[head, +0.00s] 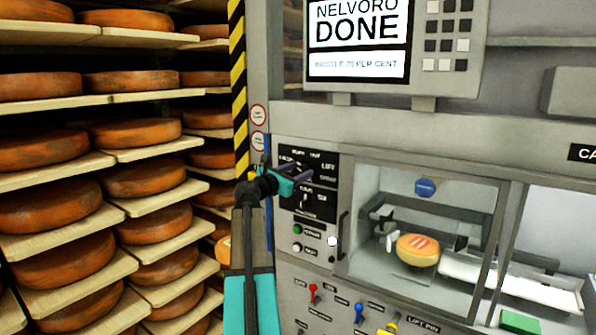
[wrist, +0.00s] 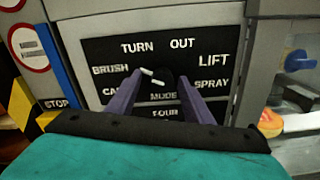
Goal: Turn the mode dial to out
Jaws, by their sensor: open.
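The mode dial (wrist: 165,76) is a dark knob on a black panel (wrist: 105,52), ringed by the labels TURN, OUT, LIFT, SPRAY and BRUSH. Two small white marks show near it, toward its left side; I cannot tell for sure which label it points at. OUT stands above and slightly right of it. My gripper (wrist: 158,92) is open, with one purple finger on each side of the dial in the wrist view. I cannot tell whether the fingers touch it. In the head view my gripper (head: 302,174) covers the dial in front of the panel (head: 328,160).
A second dial (head: 304,204) sits lower on the panel, above green and white buttons (head: 297,230). A door handle (head: 342,234) and a glazed chamber with a cheese wheel (head: 418,250) are to the right. Shelves of cheese wheels (head: 135,133) fill the left, beside a striped post (head: 238,85).

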